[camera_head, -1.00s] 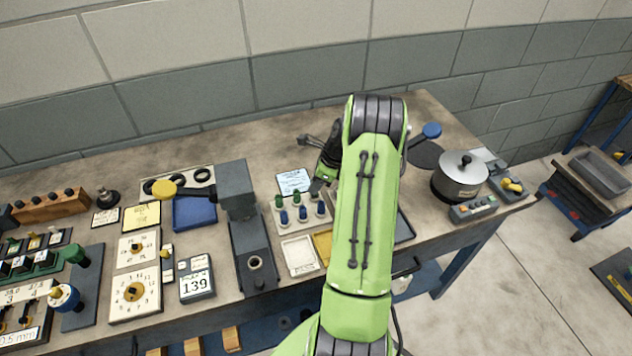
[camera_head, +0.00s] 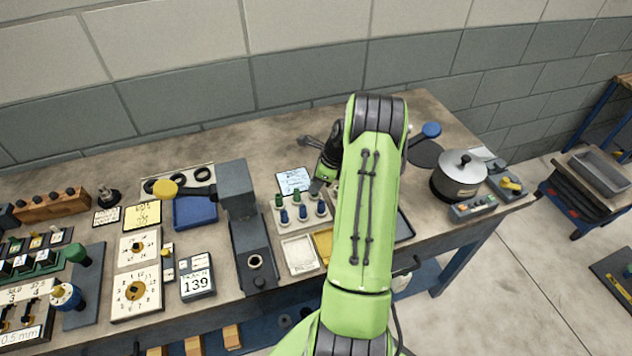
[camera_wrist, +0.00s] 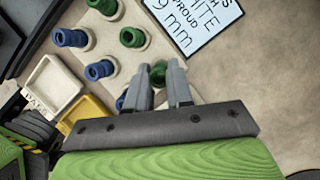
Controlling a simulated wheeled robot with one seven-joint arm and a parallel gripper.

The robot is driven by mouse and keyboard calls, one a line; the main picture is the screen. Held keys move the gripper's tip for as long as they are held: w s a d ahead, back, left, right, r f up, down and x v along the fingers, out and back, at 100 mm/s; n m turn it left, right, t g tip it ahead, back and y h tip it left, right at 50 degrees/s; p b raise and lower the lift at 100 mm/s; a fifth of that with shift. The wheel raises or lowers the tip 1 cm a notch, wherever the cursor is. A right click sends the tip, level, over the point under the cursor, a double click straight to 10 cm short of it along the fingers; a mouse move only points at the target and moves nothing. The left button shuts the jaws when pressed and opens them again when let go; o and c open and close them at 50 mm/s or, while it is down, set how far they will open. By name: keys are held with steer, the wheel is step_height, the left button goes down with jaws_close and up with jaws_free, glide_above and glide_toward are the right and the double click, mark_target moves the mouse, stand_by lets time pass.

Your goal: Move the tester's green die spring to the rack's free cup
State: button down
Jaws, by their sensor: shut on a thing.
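My gripper (camera_wrist: 167,68) is shut on a green die spring (camera_wrist: 157,74) in the wrist view; the fingers hide much of it. The gripper is at the right end of the rack's back row, and I cannot tell whether the spring is seated in the cup there. The pale rack (camera_head: 311,222) has two green springs (camera_head: 279,200) (camera_head: 296,198) in the back row and three blue springs (camera_head: 302,214) in the front row. The grey tester (camera_head: 250,245) stands left of the rack, its cup (camera_head: 255,262) looking empty.
A white tray (camera_head: 299,256) and a yellow tray (camera_head: 323,246) lie in front of the rack. A label card (camera_head: 293,180) lies behind it. A blue pad (camera_head: 195,212) and a display reading 139 (camera_head: 197,284) are left of the tester. A metal pot (camera_head: 460,177) stands at right.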

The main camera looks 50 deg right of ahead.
steer(key=shift+f+b, duration=0.4)
steer(key=shift+f, duration=0.35)
stand_by(0.3)
steer(key=c, duration=0.5)
jaws_free()
steer(key=shift+r, duration=0.15)
step_height(320, 180, up, 8)
steer(key=p, duration=0.6)
steer(key=shift+f+p, duration=0.25)
steer(key=shift+p, duration=0.05)
steer(key=shift+f, duration=0.1)
stand_by(0.6)
